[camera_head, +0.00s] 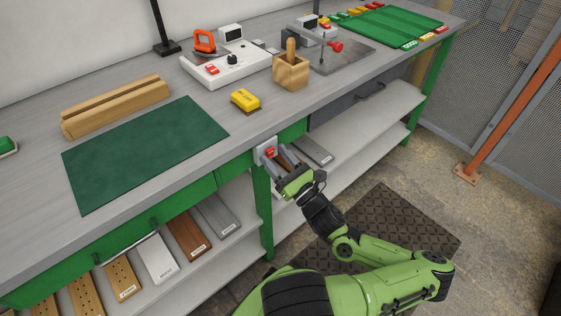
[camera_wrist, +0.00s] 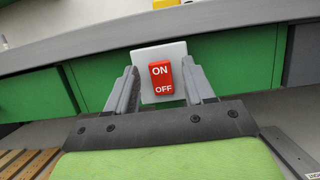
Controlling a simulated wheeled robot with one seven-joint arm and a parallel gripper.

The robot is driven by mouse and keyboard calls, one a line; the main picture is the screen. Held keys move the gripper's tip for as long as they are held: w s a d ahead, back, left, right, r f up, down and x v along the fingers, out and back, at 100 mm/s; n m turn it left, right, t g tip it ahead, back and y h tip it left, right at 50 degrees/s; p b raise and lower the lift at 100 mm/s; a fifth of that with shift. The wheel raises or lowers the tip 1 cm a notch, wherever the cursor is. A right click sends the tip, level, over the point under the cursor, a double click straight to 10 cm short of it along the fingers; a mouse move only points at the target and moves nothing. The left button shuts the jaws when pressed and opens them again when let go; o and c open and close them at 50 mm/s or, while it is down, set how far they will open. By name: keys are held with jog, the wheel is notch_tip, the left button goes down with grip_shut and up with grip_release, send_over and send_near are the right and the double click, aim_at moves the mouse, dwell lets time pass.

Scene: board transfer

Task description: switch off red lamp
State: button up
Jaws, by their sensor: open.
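A red rocker switch (camera_wrist: 162,78) marked ON at the top and OFF at the bottom sits on a white plate (camera_wrist: 148,56) on the bench's green front. It also shows in the head view as a small red spot (camera_head: 269,152) below the bench edge. My gripper (camera_wrist: 162,92) is open, with one grey finger on each side of the switch, and nothing is held. In the head view my gripper (camera_head: 274,158) is right in front of the plate. I cannot tell whether the fingers touch the plate. No red lamp can be made out for certain.
The grey bench top (camera_head: 255,128) lies just above the switch. A yellow block (camera_head: 245,99), a wooden holder (camera_head: 291,72) and a white control box (camera_head: 226,68) stand on it. Shelves with labelled boards (camera_head: 187,235) lie below. Dark matting (camera_head: 400,222) covers the floor.

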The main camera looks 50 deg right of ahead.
jog(key=p+v, duration=0.1)
jog(key=v, duration=1.4)
jog(key=shift+s, duration=0.4)
jog(key=shift+a, duration=0.1)
